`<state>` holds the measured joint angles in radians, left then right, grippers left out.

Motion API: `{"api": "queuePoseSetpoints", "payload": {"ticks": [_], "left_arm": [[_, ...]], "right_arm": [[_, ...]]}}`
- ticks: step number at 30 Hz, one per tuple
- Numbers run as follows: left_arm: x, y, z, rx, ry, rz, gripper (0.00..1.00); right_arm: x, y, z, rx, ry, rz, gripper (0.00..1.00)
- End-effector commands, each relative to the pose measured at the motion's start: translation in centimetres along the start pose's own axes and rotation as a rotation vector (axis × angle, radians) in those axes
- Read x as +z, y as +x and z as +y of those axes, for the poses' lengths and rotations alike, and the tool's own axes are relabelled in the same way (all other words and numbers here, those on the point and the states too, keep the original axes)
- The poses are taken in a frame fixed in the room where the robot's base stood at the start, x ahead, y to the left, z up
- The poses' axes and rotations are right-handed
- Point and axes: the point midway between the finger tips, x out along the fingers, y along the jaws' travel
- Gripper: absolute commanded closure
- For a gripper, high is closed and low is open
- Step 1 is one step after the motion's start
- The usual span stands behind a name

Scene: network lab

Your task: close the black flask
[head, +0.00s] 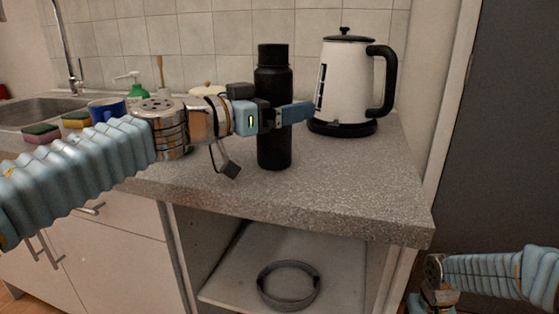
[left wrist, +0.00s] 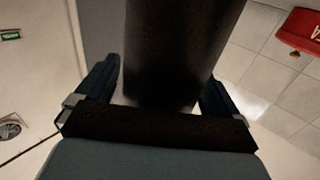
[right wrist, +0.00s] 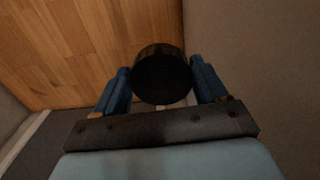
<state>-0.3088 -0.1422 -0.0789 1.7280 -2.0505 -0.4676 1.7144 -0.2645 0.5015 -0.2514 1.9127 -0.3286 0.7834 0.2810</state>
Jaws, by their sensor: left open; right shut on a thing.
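The black flask (head: 274,146) stands upright on the grey counter. Its narrower top part (head: 272,56) points up; I cannot tell whether that is a bare neck. My left gripper (head: 290,115) is open at the flask's middle, with one blue finger showing in front of it. In the left wrist view the flask's dark body (left wrist: 180,45) lies between the open fingers. My right gripper (right wrist: 160,88) is shut on a round black cap (right wrist: 161,75), seen in the right wrist view.
A white kettle (head: 343,80) with a black handle stands right of the flask. A blue mug (head: 106,108), sponges (head: 42,133) and a green soap bottle (head: 137,90) are at the left near the sink. A grey ring-shaped object (head: 288,302) lies on the shelf below.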

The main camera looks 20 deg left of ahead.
Motion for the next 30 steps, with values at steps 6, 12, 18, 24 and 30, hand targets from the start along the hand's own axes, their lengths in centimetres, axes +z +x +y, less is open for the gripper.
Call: {"api": "queuePoseSetpoints", "payload": {"ticks": [6, 12, 18, 24, 30], "left_arm": [[-0.05, 0.29, 0.02, 0.0, 0.0, 0.0, 0.05], [-0.05, 0.27, 0.02, 0.0, 0.001, 0.0, 0.11], [-0.04, 0.26, 0.02, 0.0, 0.0, 0.0, 0.41], [-0.04, 0.26, 0.02, 0.0, 0.0, 0.0, 0.72], [-0.16, 0.23, 0.03, 0.0, 0.001, 0.002, 0.91]], "right_arm": [[0.0, 0.01, 0.0, 0.0, 0.0, 0.0, 0.57], [0.0, 0.01, 0.0, 0.0, 0.0, 0.0, 0.57], [0.0, 0.01, 0.0, 0.0, 0.0, 0.0, 0.57], [0.0, 0.02, 0.0, 0.0, 0.0, 0.0, 0.57], [0.0, 0.0, -0.01, 0.0, 0.0, 0.0, 0.57]]}}
